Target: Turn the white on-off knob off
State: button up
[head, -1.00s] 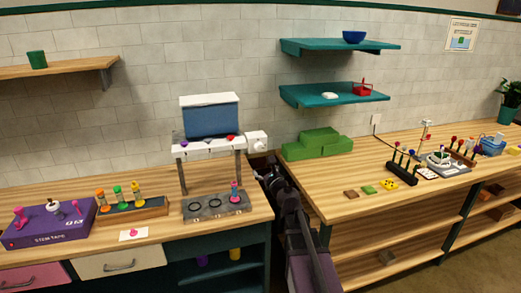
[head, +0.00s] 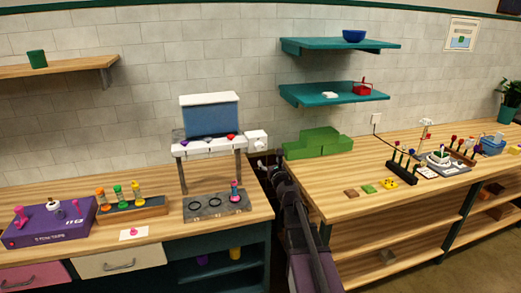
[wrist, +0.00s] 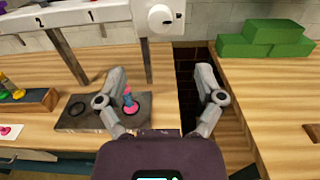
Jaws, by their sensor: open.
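The white on-off knob (head: 263,146) sits on a white box at the right end of the dispenser's white bar (head: 205,147). In the wrist view the knob (wrist: 160,17) is at the top, a round white dial with small marks. My gripper (wrist: 170,75) is open and empty, its two fingers spread wide, below and apart from the knob. In the head view my gripper (head: 266,160) is small, just below the knob box and partly hidden by my arm.
A grey tray (head: 217,206) with a pink-and-blue vial (head: 235,190) stands below the dispenser. Green blocks (head: 317,143) lie right of the gap between the two counters. A vial rack (head: 130,212) and a purple box (head: 48,222) stand at left.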

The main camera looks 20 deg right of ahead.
aim_at(260, 148)
jog(key=w, duration=1.1)
jog(key=shift+w, duration=0.3)
jog(key=c, duration=1.2)
